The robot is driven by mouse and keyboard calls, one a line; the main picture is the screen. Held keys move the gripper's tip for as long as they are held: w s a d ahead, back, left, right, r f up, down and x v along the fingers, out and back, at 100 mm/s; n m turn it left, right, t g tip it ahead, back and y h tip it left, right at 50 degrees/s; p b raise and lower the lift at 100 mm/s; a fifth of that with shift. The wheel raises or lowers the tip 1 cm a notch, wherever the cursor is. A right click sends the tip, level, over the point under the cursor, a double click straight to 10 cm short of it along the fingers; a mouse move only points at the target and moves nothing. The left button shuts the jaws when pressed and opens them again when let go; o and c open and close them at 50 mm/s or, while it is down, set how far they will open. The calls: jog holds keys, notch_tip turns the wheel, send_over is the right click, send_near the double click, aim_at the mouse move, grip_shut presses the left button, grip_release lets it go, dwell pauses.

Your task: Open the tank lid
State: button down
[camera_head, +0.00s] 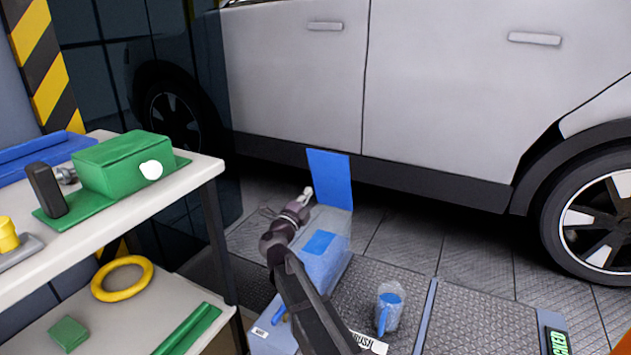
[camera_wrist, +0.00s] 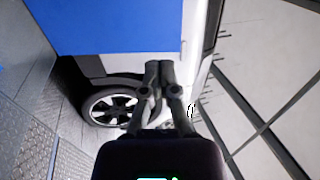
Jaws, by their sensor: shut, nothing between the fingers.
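The tank (camera_head: 335,265) is a pale box on the floor beside the car, with blue showing at its top. Its blue lid (camera_head: 330,178) stands upright at the far end of the tank, raised off the opening. My gripper (camera_head: 307,192) is at the near side of the raised lid, close to its left edge. I cannot tell whether it touches the lid. In the wrist view the lid (camera_wrist: 110,25) fills the top left, and my gripper (camera_wrist: 159,64) has its fingers together with nothing between them.
A clear jug of blue liquid (camera_head: 388,310) stands on the floor plates to the right of the tank. A shelf cart (camera_head: 185,200) with a green box (camera_head: 125,160) and a yellow ring (camera_head: 122,293) is at left. The silver car (camera_head: 440,90) stands behind.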

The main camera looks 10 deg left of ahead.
jog(key=p+x, duration=0.3)
jog(key=x, duration=1)
jog(key=shift+w+r+p, duration=0.1)
jog(key=shift+w+p, duration=0.2)
jog(key=shift+w, duration=0.05)
jog(key=shift+w+d+r, duration=0.1)
jog(key=shift+w+r, duration=0.05)
jog(key=shift+w, duration=0.15)
jog(key=p+x, duration=0.1)
jog(key=x, duration=0.6)
jog(key=shift+w+f+p, duration=0.3)
jog(key=shift+s, duration=0.1)
jog(key=p, duration=0.1)
send_near(328, 162)
jog(key=r, duration=0.1)
jog(key=w+r, duration=0.1)
jog(key=r, duration=0.1)
jog(key=w+r, duration=0.1)
jog(key=r, duration=0.1)
jog(key=shift+w+d+r, duration=0.15)
jog(key=shift+w+d, duration=0.1)
jog(key=shift+d, duration=0.1)
